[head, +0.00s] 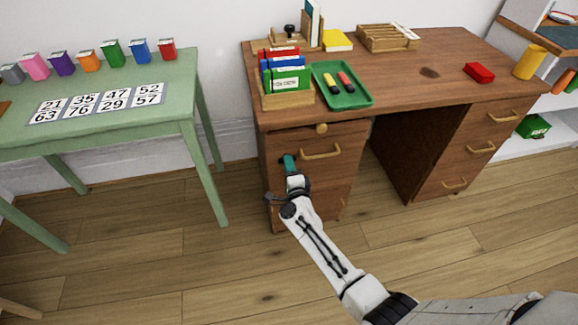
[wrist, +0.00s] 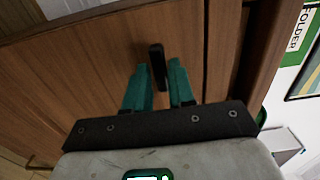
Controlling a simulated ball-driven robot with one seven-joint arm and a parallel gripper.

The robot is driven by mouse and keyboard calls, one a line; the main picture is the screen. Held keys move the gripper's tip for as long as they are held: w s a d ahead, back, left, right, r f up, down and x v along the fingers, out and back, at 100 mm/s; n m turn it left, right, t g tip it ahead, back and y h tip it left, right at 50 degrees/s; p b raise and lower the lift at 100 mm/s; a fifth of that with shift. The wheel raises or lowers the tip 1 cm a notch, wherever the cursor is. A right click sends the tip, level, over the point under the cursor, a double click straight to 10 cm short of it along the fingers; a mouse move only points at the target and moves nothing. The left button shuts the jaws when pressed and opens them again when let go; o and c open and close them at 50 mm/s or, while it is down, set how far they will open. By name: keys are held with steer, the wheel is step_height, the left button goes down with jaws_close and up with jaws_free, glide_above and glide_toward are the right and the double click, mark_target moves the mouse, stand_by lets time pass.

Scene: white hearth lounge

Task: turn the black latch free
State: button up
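The black latch (wrist: 158,66) is a short dark bar on the brown wooden front of the desk, close to upright in the wrist view. My gripper (wrist: 160,76) has teal fingers, one on each side of the latch.
The desktop (head: 440,62) above holds a folder box (head: 288,98) and a green tray (head: 355,99). A green table (head: 120,128) stands at left. Floor in front is clear.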

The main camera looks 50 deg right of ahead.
jaws_close()
steer(key=shift+n+p, duration=2.4)
steer(key=shift+n, duration=6.6)
steer(key=shift+o, duration=2)
jaws_free()
